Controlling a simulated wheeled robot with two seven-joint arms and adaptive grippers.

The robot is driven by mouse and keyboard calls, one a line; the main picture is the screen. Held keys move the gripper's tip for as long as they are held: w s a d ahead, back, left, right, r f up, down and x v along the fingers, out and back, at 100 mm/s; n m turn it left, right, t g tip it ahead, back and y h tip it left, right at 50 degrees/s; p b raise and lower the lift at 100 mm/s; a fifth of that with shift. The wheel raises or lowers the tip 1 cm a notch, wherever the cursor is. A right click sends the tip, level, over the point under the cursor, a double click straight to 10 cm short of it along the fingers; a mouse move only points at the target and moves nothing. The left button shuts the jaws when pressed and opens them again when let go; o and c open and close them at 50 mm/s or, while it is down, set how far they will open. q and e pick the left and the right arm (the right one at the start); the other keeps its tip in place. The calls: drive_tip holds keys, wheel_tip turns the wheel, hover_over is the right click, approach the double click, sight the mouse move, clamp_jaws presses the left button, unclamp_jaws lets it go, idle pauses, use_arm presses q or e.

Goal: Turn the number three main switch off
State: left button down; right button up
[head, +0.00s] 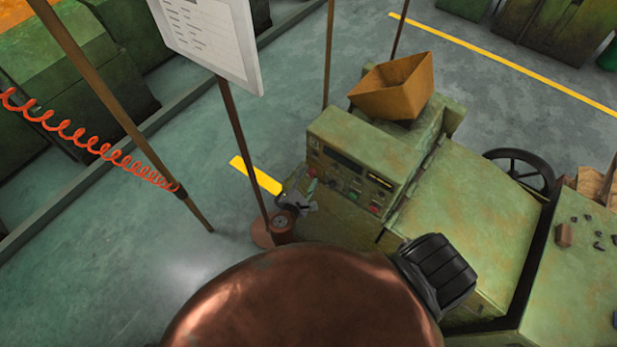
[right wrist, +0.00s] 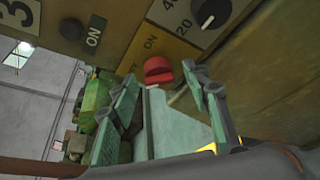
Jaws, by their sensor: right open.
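In the right wrist view a red rotary switch (right wrist: 157,70) sits on the lower edge of the green-brown machine panel, with a yellowish ON label beside it. A plate with a large 3 (right wrist: 17,10) shows at the upper left. My right gripper (right wrist: 160,86) is open, its two teal fingers on either side of the red switch in this picture. I see no clear contact with the switch. In the head view my right gripper (head: 306,192) is small, at the left front of the machine's control panel (head: 352,178). My left gripper is not in view.
A black dial (right wrist: 212,13) marked 20 and 40 and a black knob (right wrist: 70,28) marked ON flank the red switch. In the head view, a cardboard-coloured hopper (head: 396,88) tops the machine. Poles, a white notice board (head: 208,38) and an orange coiled hose (head: 85,140) stand left.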

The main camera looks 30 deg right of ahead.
wheel_tip(320, 180, up, 10)
drive_tip(key=shift+r, duration=0.1)
idle(0.4)
idle(0.5)
